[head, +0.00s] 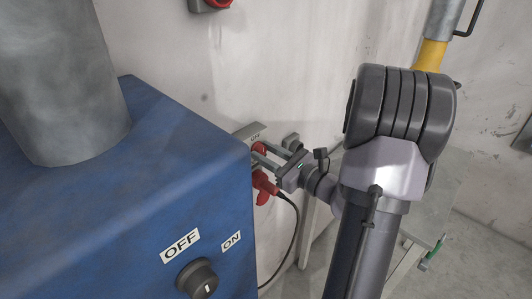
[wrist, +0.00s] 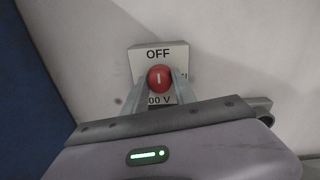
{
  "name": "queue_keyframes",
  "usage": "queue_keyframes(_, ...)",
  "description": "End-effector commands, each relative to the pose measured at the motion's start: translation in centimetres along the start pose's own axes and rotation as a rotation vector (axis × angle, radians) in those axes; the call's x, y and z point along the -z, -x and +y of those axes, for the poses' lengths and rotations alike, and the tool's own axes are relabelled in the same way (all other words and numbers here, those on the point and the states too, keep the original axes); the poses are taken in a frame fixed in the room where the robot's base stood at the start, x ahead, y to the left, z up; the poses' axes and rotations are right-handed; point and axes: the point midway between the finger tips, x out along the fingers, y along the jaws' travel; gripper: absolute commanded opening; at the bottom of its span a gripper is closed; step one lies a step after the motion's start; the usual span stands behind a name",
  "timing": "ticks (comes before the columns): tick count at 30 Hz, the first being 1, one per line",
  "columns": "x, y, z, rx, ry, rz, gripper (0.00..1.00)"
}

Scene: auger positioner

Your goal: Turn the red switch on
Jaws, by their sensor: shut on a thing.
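The red switch (wrist: 159,79) is a round red knob with a white mark, on a pale box (wrist: 148,50) on the wall. The box carries the word OFF above the knob and "00 V" below. The white mark stands about upright, toward OFF. My gripper (wrist: 161,76) has one finger on each side of the knob and is shut on it. In the head view my gripper (head: 262,154) reaches to the wall just past the blue machine's edge, and the red switch (head: 258,147) is partly hidden by the fingers. The label right of the knob is mostly covered.
The blue machine (head: 140,190) stands close to the left, with a black knob (head: 197,279) marked OFF and ON. A red plug (head: 265,187) with a black cable hangs under my gripper. Another red switch (head: 211,4) is higher on the wall.

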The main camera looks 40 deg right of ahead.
Motion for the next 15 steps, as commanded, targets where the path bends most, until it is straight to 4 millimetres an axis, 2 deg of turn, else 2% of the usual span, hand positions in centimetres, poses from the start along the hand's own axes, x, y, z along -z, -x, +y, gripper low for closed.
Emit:
queue_keyframes(8,-0.2,-0.02,0.02,-0.002,-0.116,-0.002,0.0)
queue_keyframes(15,-0.33,-0.02,-0.02,0.0,-0.325,-0.009,0.0)
